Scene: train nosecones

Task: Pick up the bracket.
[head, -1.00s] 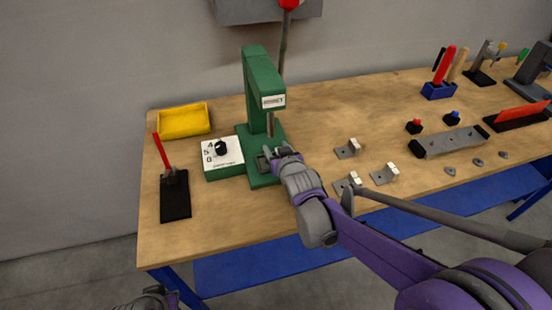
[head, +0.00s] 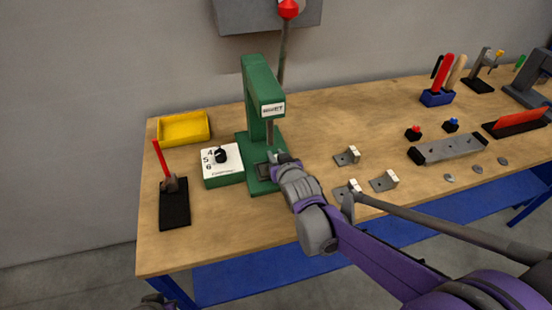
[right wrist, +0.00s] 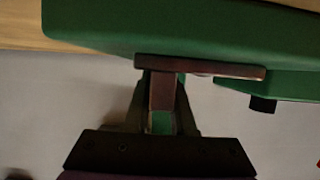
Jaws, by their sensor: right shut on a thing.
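My right gripper (head: 276,166) is at the base of the green press (head: 262,85), below its ram. In the right wrist view its fingers (right wrist: 163,108) are shut on a bracket (right wrist: 205,67), whose dark flat plate lies crosswise close against the green press; I cannot tell whether it touches. In the head view the gripper mostly hides this bracket. Three other grey brackets with pale upright ends lie on the table to the right: a far one (head: 346,156), a right one (head: 384,181) and a near one (head: 342,192) partly behind my arm. My left gripper (head: 155,302) barely shows at the bottom edge.
Left of the press are a white-topped dial box (head: 222,172), a yellow bin (head: 183,128) and a black plate with a red lever (head: 175,208). To the right are a grey bar fixture (head: 447,148), buttons and tool holders. The wooden table (head: 320,118) is clear behind the brackets.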

